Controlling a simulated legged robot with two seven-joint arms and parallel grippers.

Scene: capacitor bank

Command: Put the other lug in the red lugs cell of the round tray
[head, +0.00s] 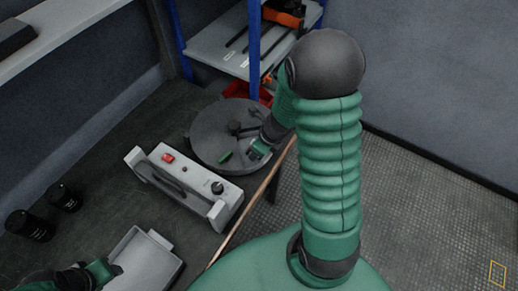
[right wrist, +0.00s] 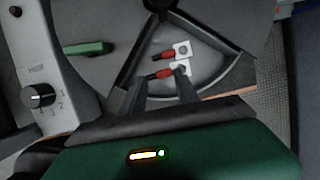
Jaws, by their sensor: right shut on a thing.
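The round grey tray (head: 205,132) has raised dividers and sits on the bench. In the right wrist view, two lugs with red sleeves and pale square ends show over one wedge-shaped cell (right wrist: 215,52). The farther lug (right wrist: 182,48) lies in that cell. The nearer lug (right wrist: 179,68) is between the fingertips of my right gripper (right wrist: 160,80), which is shut on it. I cannot tell whether this lug touches the cell floor. In the head view my right gripper (head: 258,151) is at the tray's right side. My left gripper (head: 108,272) is at lower left, its jaws unclear.
A green piece (right wrist: 86,48) lies in another part of the tray. A grey device (head: 185,185) with a knob and red switch stands close beside the tray. A pale bin (head: 145,262) and two black cylinders (head: 64,197) are at left. A blue-post shelf (head: 252,45) rises behind.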

